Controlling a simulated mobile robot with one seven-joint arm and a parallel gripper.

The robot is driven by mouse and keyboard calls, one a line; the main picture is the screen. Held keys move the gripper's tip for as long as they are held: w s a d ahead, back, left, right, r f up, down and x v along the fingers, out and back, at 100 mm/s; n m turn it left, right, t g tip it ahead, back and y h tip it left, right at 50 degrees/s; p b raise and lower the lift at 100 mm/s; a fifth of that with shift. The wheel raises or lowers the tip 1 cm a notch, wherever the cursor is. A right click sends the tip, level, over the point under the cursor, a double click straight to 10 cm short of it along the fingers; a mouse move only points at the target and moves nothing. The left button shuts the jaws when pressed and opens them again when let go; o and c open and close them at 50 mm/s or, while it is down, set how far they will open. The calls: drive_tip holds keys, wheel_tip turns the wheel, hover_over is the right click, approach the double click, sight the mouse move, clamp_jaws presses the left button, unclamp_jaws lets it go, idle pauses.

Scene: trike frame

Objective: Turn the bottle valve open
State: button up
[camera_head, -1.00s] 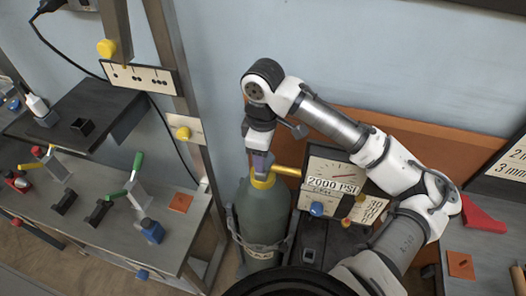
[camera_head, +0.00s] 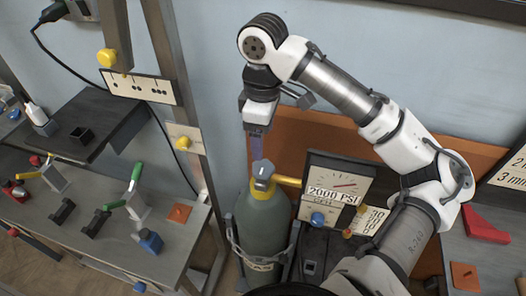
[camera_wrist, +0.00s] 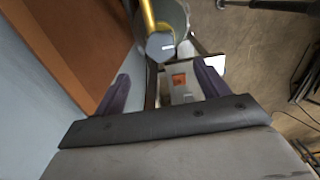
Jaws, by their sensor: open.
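The green gas bottle (camera_head: 262,222) stands upright in a metal holder. Its bottle valve (camera_head: 263,170) is a grey-blue knob with a white mark, on a yellow collar at the top. The knob also shows in the wrist view (camera_wrist: 160,46), beyond the fingertips, with the yellow pipe running up from it. My gripper (camera_head: 257,154) is just above the knob, pointing down. In the wrist view my gripper (camera_wrist: 166,80) has its two purple fingers wide apart with nothing between them. The knob is apart from both fingers.
The pressure gauge (camera_head: 337,184), reading "2000 PSI", stands right of the bottle, joined by the yellow pipe (camera_head: 288,181). A blue knob (camera_head: 318,218) sits below it. An orange board (camera_head: 290,135) is behind. A grey bench (camera_head: 100,225) with clamps lies left, past a metal post.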

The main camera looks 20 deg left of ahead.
drive_tip(key=shift+r, duration=2.15)
